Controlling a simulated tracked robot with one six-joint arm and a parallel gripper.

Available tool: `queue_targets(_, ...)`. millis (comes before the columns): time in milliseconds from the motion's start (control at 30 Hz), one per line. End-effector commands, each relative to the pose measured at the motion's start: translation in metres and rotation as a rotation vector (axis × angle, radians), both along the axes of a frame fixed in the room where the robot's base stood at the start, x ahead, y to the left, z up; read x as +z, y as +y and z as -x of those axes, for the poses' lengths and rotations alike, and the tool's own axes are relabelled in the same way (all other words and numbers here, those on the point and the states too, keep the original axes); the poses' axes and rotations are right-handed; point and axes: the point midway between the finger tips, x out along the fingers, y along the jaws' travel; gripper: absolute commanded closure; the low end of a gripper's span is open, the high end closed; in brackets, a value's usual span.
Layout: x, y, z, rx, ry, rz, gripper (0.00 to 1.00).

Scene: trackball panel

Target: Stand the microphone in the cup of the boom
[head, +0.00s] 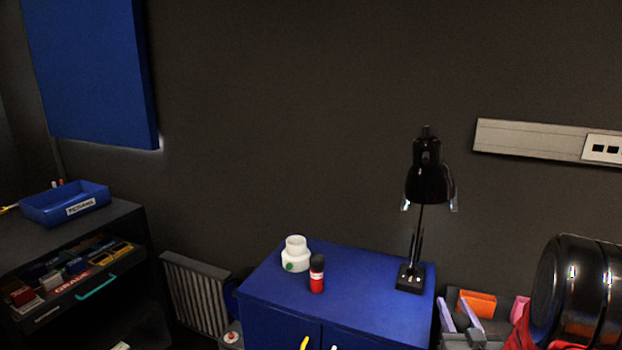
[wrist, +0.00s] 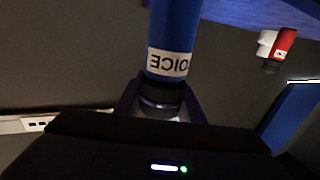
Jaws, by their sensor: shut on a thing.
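A blue cylinder with a white label reading partly "OICE", upside down, likely the microphone (wrist: 174,35), stands out from my gripper (wrist: 160,102) in the wrist view. My gripper is shut around its black end, and the cylinder's far end is cut off by the top edge. My gripper and this cylinder are not in the head view. A white round cup-like piece with a green spot (head: 296,254) stands on the blue cabinet (head: 350,265) in the head view. I cannot tell if it is the boom's cup.
A red cylinder with a black top (head: 317,276) stands upright just right of the white piece; it also shows in the wrist view (wrist: 284,42). A black lamp (head: 427,175) stands at the cabinet's right. A dark shelf with a blue tray (head: 65,204) is at left.

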Motion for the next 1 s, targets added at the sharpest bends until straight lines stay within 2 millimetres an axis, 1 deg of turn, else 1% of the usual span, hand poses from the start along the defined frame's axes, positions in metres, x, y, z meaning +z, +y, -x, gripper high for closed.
queue_targets(33,0.007,0.017,-0.011,0.038,-0.003,0.003,1.00)
queue_targets(167,0.021,0.057,-0.033,0.122,-0.003,0.003,1.00)
queue_targets(267,0.032,0.089,-0.047,0.186,-0.002,0.004,1.00)
queue_targets(300,0.036,0.102,-0.053,0.211,-0.001,0.005,1.00)
queue_targets(367,0.043,0.122,-0.060,0.249,-0.002,0.006,1.00)
queue_targets(500,0.059,0.169,-0.073,0.335,-0.001,0.010,1.00)
queue_targets(600,0.070,0.202,-0.080,0.392,0.000,0.012,1.00)
queue_targets(700,0.079,0.228,-0.084,0.437,0.002,0.015,1.00)
queue_targets(833,0.085,0.248,-0.086,0.472,0.004,0.016,1.00)
queue_targets(900,0.087,0.253,-0.087,0.479,0.005,0.017,1.00)
queue_targets(1000,0.087,0.254,-0.087,0.481,0.006,0.017,1.00)
